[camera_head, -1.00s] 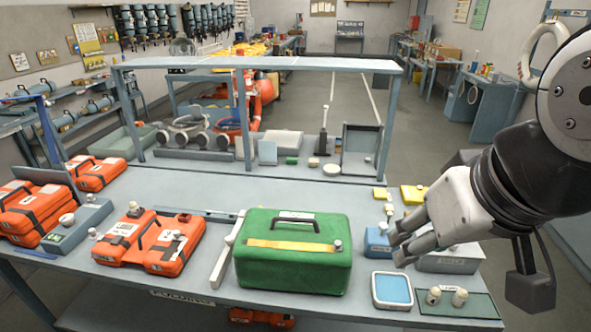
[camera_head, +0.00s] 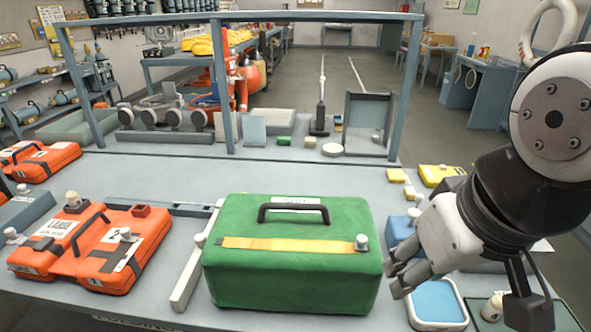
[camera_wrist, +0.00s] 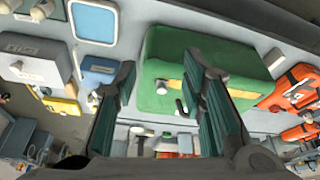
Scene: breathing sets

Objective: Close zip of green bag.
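The green bag (camera_head: 292,278) is a closed-looking box shape on the bench, with a black handle (camera_head: 293,207) on top. A yellow strip (camera_head: 285,244) runs along it, with a pale knob (camera_head: 362,242) at its right end. I cannot tell whether the strip is the zip. My gripper (camera_head: 398,275) is just right of the bag, empty. In the wrist view the gripper (camera_wrist: 160,68) has its two dark ribbed fingers apart, with the bag (camera_wrist: 222,42) beyond and partly hidden by one finger. The knob also shows between the fingers (camera_wrist: 161,87).
Orange cases (camera_head: 85,248) lie left of the bag, and a pale bar (camera_head: 195,262) lies along its left side. A blue-topped tray (camera_head: 437,302) and small yellow blocks (camera_head: 398,176) are on the right. A blue-grey frame (camera_head: 228,90) stands behind.

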